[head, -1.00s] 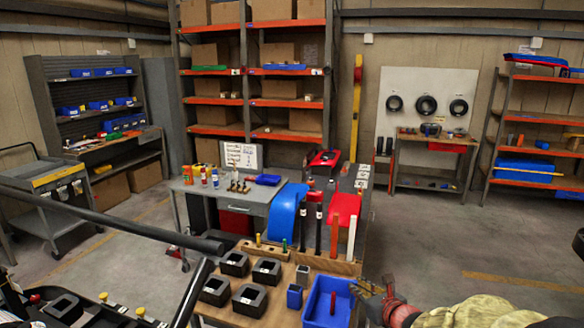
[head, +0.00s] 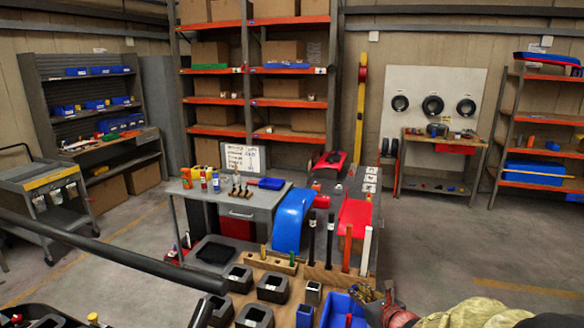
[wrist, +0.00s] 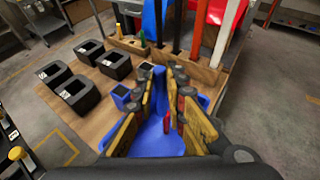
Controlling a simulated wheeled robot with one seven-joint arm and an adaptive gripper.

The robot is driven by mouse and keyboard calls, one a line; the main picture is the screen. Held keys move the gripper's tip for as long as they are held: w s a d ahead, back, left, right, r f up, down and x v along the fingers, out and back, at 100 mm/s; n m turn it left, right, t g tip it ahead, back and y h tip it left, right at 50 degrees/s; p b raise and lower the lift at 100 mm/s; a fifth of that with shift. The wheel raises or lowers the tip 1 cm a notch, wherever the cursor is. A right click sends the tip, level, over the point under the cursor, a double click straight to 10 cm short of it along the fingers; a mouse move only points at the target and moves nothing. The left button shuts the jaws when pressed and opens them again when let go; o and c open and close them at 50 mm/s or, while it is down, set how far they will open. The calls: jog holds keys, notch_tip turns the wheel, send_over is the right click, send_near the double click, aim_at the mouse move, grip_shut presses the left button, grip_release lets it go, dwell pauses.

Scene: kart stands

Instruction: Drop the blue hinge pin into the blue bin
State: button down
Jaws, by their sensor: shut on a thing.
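The blue bin (head: 338,300) is at the bottom edge of the head view, partly cut off, at the front right of the wooden bench. A red piece stands inside it. My gripper (head: 374,308) is at the bin's right side in the head view. In the wrist view my gripper (wrist: 164,92) has its yellow-padded fingers over the blue bin (wrist: 152,146), with red parts between and below them.
A blue curved panel (head: 291,218) stands further back. Open floor lies right.

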notch_tip(320, 180, down, 3)
jog(key=shift+r+b, duration=0.1)
jog(key=shift+b, duration=0.45)
jog(key=c, duration=1.8)
grip_release()
jog(key=shift+o, duration=0.3)
jog(key=shift+s, duration=0.1)
jog(key=v, duration=1.2)
